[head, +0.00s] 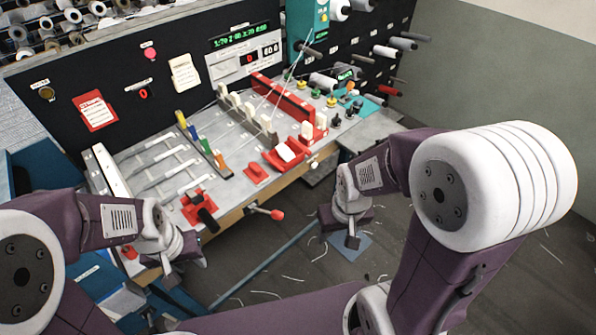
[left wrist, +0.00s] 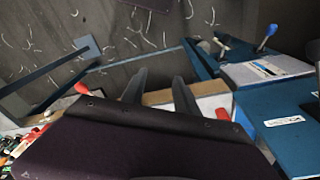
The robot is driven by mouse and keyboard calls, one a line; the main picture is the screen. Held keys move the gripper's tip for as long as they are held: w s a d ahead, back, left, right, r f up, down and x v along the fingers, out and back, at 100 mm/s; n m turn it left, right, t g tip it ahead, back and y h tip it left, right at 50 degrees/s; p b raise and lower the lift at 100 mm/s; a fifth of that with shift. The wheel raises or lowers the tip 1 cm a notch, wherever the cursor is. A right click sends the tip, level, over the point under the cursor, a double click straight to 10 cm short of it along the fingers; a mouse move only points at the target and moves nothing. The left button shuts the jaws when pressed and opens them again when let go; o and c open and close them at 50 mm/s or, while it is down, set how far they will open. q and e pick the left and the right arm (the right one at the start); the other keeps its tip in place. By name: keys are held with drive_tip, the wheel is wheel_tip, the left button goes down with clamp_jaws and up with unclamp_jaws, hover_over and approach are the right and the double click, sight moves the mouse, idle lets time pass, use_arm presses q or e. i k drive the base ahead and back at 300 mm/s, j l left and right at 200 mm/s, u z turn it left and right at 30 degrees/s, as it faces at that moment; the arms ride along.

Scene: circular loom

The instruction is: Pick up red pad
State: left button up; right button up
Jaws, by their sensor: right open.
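A small red pad (head: 257,172) lies on the grey worktop in the head view, just left of a red tray (head: 287,152) with a white piece in it. My left gripper (head: 171,276) points down in front of the worktop's left part, well away from the pad. In the left wrist view its two dark fingers (left wrist: 160,90) stand apart with nothing seen between them. My right gripper (head: 352,240) is open and points down over the floor, beyond the worktop's right front edge and apart from the pad. I cannot make out the pad in the left wrist view.
A red clamp with a black handle (head: 200,208) sits at the worktop's front edge. A red-knobbed lever (head: 277,214) sticks out in front. Scraps litter the floor.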

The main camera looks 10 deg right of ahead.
sight(256, 175)
drive_tip(key=i+l+u, duration=0.15)
drive_tip(key=i+l, duration=0.15)
drive_tip(key=i+l+u, duration=0.15)
drive_tip(key=i+l, duration=0.15)
drive_tip(key=l, duration=0.15)
drive_tip(key=i+l+u, duration=0.15)
drive_tip(key=l, duration=0.25)
drive_tip(key=i, duration=0.1)
